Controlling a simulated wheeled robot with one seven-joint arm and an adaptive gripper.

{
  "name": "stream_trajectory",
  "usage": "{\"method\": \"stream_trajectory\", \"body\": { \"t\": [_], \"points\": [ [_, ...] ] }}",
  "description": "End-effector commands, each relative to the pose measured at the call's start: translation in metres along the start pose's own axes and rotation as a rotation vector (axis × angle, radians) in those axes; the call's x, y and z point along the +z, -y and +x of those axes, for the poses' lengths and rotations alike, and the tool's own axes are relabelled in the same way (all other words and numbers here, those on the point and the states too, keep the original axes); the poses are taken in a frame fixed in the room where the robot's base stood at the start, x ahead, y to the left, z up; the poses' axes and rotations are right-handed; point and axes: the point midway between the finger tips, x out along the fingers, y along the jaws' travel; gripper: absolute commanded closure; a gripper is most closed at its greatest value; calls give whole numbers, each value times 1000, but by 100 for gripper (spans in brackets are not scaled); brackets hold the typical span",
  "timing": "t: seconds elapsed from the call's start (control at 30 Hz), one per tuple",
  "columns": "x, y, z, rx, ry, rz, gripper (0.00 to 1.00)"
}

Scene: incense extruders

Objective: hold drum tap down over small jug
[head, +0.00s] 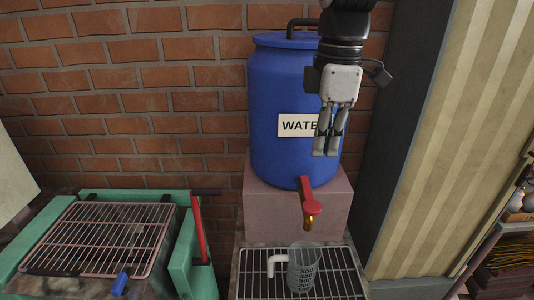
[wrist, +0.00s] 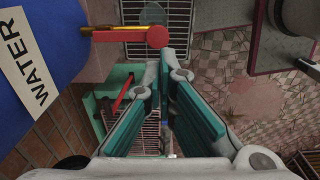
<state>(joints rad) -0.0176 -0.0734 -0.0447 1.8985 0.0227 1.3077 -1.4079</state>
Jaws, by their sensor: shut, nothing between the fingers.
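The blue drum (head: 285,100) has a WATER label (head: 293,125) and stands on a pinkish block. Its tap (head: 310,203) has a red lever over a brass spout and sticks out low at the front; the tap also shows in the wrist view (wrist: 157,37). The small clear jug (head: 302,270), with dark markings and a pale handle on its left, stands on a wire grate below the tap. My gripper (head: 325,153) is shut and empty, in front of the drum's right side and above the tap, apart from it. In the wrist view, my gripper (wrist: 166,68) points past the tap.
A green-framed stand with a wire rack (head: 98,238) and a red lever (head: 198,230) is at the left. A brick wall is behind. A dark post and a cream corrugated panel (head: 450,130) stand close at the right. The space between gripper and tap looks clear.

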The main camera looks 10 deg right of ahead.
Motion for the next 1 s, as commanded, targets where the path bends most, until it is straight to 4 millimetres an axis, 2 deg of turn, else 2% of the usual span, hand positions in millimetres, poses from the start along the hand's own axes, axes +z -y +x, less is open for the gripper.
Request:
{"method": "stream_trajectory", "body": {
  "t": [0.4,0.6,0.8,1.0],
  "points": [
    [0,2,80,-7,1,0,100],
    [0,2,110,-5,1,0,100],
    [0,2,125,-3,1,1,100],
    [0,1,127,0,0,1,100]
  ]
}}
